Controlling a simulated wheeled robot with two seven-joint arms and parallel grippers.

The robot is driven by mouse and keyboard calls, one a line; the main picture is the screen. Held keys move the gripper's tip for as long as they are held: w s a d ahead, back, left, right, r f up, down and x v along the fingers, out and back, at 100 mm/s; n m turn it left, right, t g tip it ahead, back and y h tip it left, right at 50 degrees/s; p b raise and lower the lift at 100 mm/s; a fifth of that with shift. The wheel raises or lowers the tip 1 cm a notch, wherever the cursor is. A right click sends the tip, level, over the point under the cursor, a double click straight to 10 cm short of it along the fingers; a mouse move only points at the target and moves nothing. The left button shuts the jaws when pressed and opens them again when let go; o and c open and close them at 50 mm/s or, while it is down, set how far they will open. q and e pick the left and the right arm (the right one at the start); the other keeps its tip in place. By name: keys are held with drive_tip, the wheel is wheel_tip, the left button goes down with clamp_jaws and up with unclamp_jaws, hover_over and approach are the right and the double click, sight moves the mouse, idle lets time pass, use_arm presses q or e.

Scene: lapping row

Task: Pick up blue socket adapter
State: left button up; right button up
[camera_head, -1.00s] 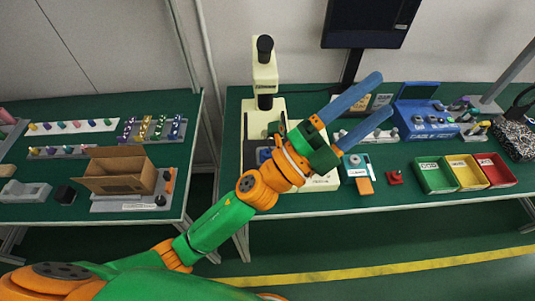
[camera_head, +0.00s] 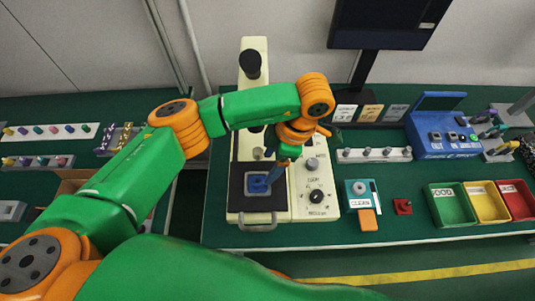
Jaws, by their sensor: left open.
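The blue socket adapter (camera_head: 257,184) sits in the square recess on the cream machine (camera_head: 262,205), near its front left. My left gripper (camera_head: 273,176) points down just above the adapter's right side. I cannot tell whether a finger touches the adapter. The wrist and forearm hide part of the machine behind. My right gripper is not in view.
The machine's upright column (camera_head: 252,88) stands behind the recess, with knobs (camera_head: 316,196) to the right. A cleaning station (camera_head: 357,188), a red part (camera_head: 403,207) and green (camera_head: 449,205), yellow and red bins are further right. A monitor (camera_head: 388,22) stands behind.

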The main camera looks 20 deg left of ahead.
sight(259, 179)
use_arm(q)
drive_tip(key=shift+w+a+f, duration=0.2)
drive_tip(key=shift+w+f, duration=0.15)
drive_tip(key=shift+f, duration=0.15)
drive_tip(key=s, duration=0.1)
drive_tip(key=s+a+f+p, duration=0.1)
drive_tip(key=s, duration=0.1)
drive_tip(key=shift+s+a+f+p, duration=0.15)
drive_tip(key=shift+a+f+p, duration=0.2)
drive_tip(key=shift+f+p, duration=0.05)
drive_tip(key=x, duration=0.2)
drive_tip(key=shift+w+f, duration=0.2)
drive_tip(key=shift+f, duration=0.2)
drive_tip(key=shift+w+f, duration=0.3)
drive_tip(key=shift+w, duration=0.1)
drive_tip(key=shift+s+d+r, duration=0.1)
drive_tip(key=shift+s, duration=0.05)
drive_tip(key=c, duration=0.6)
clamp_jaws()
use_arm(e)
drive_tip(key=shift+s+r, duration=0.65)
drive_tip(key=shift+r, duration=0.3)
